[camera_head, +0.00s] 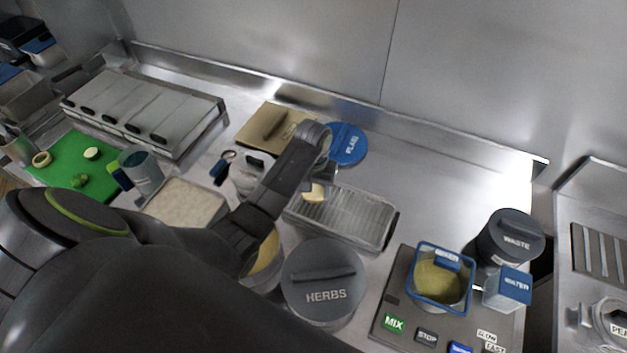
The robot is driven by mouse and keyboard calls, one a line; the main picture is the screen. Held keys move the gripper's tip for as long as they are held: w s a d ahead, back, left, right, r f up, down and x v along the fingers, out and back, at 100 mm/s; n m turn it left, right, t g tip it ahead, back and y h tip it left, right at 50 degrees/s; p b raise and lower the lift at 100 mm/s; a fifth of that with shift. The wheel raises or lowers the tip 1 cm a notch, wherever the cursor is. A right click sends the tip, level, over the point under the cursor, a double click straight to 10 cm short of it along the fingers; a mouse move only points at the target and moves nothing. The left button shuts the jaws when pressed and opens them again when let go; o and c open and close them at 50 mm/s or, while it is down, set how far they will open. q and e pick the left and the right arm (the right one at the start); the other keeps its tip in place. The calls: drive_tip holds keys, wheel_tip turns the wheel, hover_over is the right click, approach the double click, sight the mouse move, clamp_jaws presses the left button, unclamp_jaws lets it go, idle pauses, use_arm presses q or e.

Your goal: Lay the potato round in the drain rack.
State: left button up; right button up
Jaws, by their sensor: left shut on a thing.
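A pale yellow potato round (314,193) shows at the left end of the drain rack (362,222), a long wire grid in a metal tray near the middle of the counter. My left arm comes in from the left and bends down above the rack's left end. My left gripper (321,178) is mostly hidden behind its own arm and wrist. It is shut on the potato round. I cannot tell whether the round touches the grid. Most of the rack's grid to the right is bare. My right gripper is not in view.
A lidded HERBS pot (322,285) stands in front of the rack. A blue lid (346,145) and a tan board (277,128) lie behind it. The mixer container (441,280) is at the right. A green board (75,165) is at the far left. The counter right of the blue lid is clear.

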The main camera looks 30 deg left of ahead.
use_arm(q)
drive_tip(key=shift+f, duration=0.45)
drive_tip(key=o, duration=0.8)
drive_tip(key=shift+o, duration=0.2)
